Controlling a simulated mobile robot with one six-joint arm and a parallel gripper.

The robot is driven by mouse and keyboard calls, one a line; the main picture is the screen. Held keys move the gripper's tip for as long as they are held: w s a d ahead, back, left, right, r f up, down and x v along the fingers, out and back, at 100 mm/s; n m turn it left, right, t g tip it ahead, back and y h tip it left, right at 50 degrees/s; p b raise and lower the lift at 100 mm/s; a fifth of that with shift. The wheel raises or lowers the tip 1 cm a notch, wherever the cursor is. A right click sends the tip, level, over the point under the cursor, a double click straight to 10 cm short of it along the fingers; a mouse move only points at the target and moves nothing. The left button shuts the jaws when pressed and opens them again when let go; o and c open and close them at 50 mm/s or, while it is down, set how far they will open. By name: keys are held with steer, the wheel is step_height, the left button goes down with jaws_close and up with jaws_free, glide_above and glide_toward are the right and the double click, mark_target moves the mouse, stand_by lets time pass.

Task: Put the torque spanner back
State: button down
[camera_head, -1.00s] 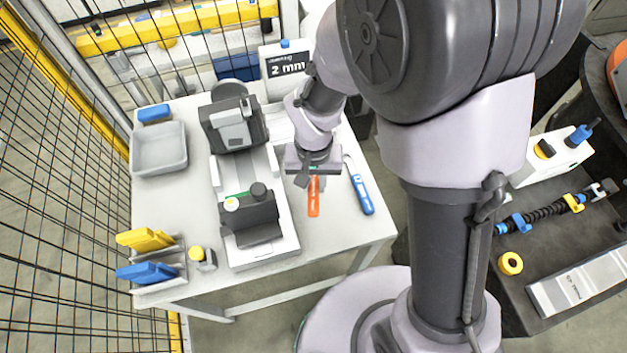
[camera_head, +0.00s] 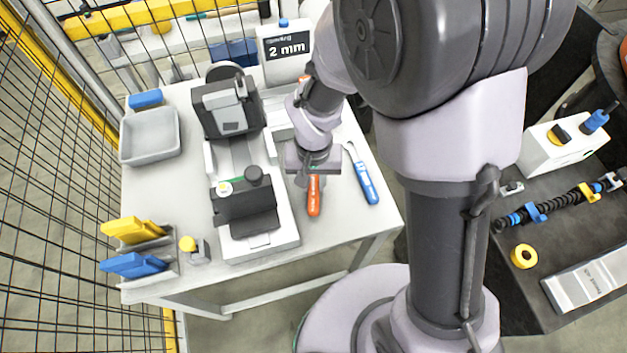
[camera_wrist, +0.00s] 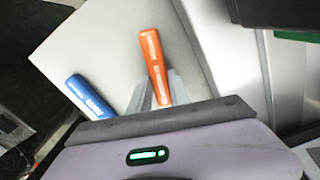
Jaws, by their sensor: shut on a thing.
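My gripper (camera_head: 313,180) points down over the right part of the white table (camera_head: 340,222). In the wrist view its fingers (camera_wrist: 160,92) are shut on an orange-handled tool (camera_wrist: 154,62). This tool's handle (camera_head: 314,200) sticks out toward the table's front edge in the head view; its other end is hidden under my gripper. A blue-handled tool (camera_head: 365,184) with a metal shaft lies apart, to the right; it also shows in the wrist view (camera_wrist: 87,97). I cannot tell from its look which tool is the torque spanner, or whether the held one touches the table.
A grey machine with a dark clamp block (camera_head: 246,204) stands just left of my gripper. A grey tray (camera_head: 150,135), a rack with yellow and blue pieces (camera_head: 135,265) and a "2 mm" sign (camera_head: 286,48) are around it. A dark bench (camera_head: 560,240) is at the right.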

steer(key=shift+f+b, duration=0.5)
steer(key=shift+f, duration=0.05)
steer(key=c, duration=1.4)
jaws_free()
steer(key=shift+r+p, duration=1.3)
steer(key=shift+r, duration=0.3)
steer(key=o, duration=0.5)
steer(key=shift+o, duration=0.2)
